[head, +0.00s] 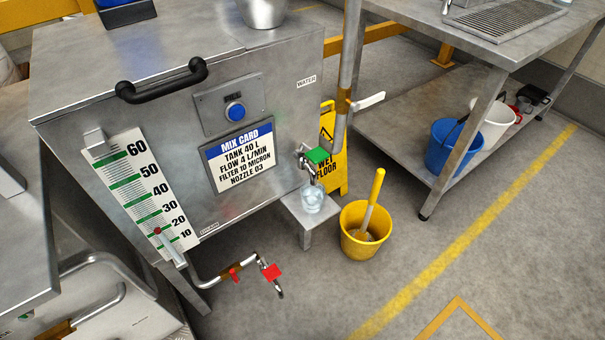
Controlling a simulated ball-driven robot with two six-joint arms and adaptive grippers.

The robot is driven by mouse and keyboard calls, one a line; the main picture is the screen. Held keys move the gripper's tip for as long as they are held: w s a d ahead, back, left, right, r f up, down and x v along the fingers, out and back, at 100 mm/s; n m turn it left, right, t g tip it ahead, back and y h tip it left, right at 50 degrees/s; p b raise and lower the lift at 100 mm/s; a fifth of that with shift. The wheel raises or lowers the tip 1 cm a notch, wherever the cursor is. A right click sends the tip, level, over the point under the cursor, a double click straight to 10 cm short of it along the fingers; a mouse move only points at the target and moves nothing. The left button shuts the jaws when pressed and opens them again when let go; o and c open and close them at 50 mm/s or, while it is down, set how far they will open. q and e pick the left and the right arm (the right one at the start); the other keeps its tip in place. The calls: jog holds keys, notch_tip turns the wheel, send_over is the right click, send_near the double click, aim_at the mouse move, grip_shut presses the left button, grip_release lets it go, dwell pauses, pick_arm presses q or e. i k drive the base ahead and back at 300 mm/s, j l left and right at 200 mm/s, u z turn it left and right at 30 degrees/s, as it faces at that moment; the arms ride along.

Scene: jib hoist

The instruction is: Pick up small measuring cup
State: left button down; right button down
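A small clear, pale-bluish cup (312,198) stands on a small metal shelf (297,210) at the front right of the steel tank. It is directly below a tap with a green handle (317,155). It looks upright, and I cannot make out any markings on it at this size. Neither of my grippers shows in the head view.
A yellow bucket (352,246) with a yellow-handled tool stands on the floor right of the shelf. A yellow wet-floor sign (337,160) stands behind the tap. A red-handled drain pipe (270,271) sticks out lower left. The floor in front is clear.

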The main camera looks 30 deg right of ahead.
aim_at(311, 206)
jog(key=l+z, duration=0.1)
jog(key=z, duration=0.35)
jog(key=k+l+z, duration=0.1)
jog(key=z, duration=0.3)
jog(key=i+j+u, duration=0.1)
jog(key=j+u, duration=0.2)
